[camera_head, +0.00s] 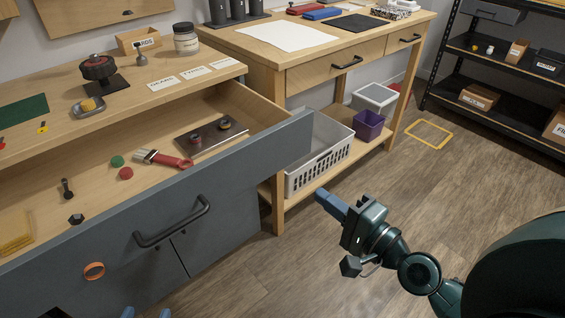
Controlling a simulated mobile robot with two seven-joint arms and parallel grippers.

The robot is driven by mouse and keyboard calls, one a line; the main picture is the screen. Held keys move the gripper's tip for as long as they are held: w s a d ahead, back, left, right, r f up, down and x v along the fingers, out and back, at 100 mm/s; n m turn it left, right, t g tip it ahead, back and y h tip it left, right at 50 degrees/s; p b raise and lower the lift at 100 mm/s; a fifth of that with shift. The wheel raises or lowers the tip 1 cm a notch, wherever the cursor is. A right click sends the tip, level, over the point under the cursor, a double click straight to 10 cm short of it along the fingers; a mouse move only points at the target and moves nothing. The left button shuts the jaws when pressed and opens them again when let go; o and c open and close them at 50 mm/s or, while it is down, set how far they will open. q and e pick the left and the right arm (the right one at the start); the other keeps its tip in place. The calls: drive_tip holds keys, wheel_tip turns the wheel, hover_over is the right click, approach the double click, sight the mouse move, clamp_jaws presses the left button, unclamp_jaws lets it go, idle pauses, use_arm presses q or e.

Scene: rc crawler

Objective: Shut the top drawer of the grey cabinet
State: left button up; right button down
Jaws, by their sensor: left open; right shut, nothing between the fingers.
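The grey cabinet (210,250) stands at the left with its top drawer (225,171) pulled far out. The drawer's grey front carries a dark bar handle (172,222). My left gripper (146,313) shows only as two blue fingertips at the bottom edge, spread apart and empty; they appear below the handle, and the rest is out of frame. My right gripper (329,202) is shut and empty, to the right of the drawer front's right end and apart from it.
Inside the drawer lie a red-handled brush (165,159), a dark tray (209,136) and small parts. An orange ring (94,271) shows against the grey front. A wooden workbench (285,75) with a white basket (318,155) stands behind my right gripper.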

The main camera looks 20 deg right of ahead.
drive_tip(key=p, duration=0.2)
approach(269, 156)
drive_tip(key=x, duration=0.5)
drive_tip(key=shift+w+a, duration=0.1)
drive_tip(key=shift+w, duration=0.2)
use_arm(q)
drive_tip(key=shift+s+a+r+n, duration=0.2)
drive_tip(key=shift+a+r+n, duration=0.05)
drive_tip(key=shift+r, duration=0.35)
drive_tip(key=shift+s+a+r+n, duration=0.15)
drive_tip(key=shift+a+r+n, duration=0.1)
drive_tip(key=shift+r, duration=0.35)
use_arm(e)
drive_tip(key=shift+w+a, duration=0.2)
drive_tip(key=shift+w, duration=0.35)
